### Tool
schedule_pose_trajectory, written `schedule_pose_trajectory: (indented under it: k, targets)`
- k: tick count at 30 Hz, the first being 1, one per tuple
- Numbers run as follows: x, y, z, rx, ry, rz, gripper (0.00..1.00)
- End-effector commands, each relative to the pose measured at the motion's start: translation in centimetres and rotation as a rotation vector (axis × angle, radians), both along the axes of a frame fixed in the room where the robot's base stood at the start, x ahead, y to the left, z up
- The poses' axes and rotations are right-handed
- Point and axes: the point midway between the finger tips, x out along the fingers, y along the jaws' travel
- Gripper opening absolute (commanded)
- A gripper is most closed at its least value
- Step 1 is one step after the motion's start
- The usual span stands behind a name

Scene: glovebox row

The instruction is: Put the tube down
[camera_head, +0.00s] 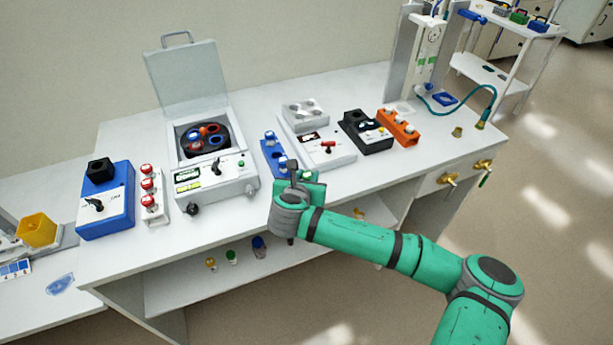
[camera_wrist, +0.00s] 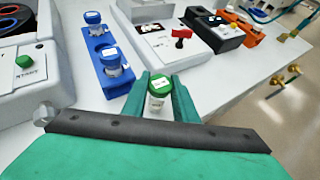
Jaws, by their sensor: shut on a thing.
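My gripper (camera_head: 293,180) is over the front part of the bench, just in front of the blue rack (camera_head: 268,148). In the wrist view my gripper (camera_wrist: 160,86) is shut on a small tube (camera_wrist: 158,88) with a green cap and a white label. The tube looks upright between the two green fingers; its lower end is hidden. The blue rack (camera_wrist: 118,88) is ahead and left of the tube, apart from it. Two blue-capped tubes (camera_wrist: 112,61) stand in this rack. In the head view the held tube is hard to make out beside my gripper.
The centrifuge (camera_head: 216,183) stands left with its lid (camera_head: 190,78) open. A white device (camera_head: 330,152) with a red knob, a black block (camera_head: 366,133) and an orange rack (camera_head: 398,130) stand to the right. Bare bench top (camera_head: 355,180) lies at the front right.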

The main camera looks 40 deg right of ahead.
Motion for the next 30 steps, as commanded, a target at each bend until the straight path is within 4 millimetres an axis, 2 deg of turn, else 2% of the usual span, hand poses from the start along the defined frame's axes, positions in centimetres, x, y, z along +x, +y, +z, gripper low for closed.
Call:
schedule_pose_trajectory:
  k: [10,11,12,13,23,30]
  targets:
    - [0.3,0.4,-0.3,0.001,-0.001,0.008,0.04]
    - [0.3,0.5,-0.3,0.000,-0.001,0.008,0.33]
    - [0.3,0.5,-0.3,0.000,0.000,0.008,0.43]
    - [0.3,0.5,-0.2,0.000,0.000,0.008,0.45]
    - [0.1,0.2,0.0,0.000,-0.001,0.003,0.45]
    - [-1.7,2.3,1.6,0.000,-0.001,0.006,0.45]
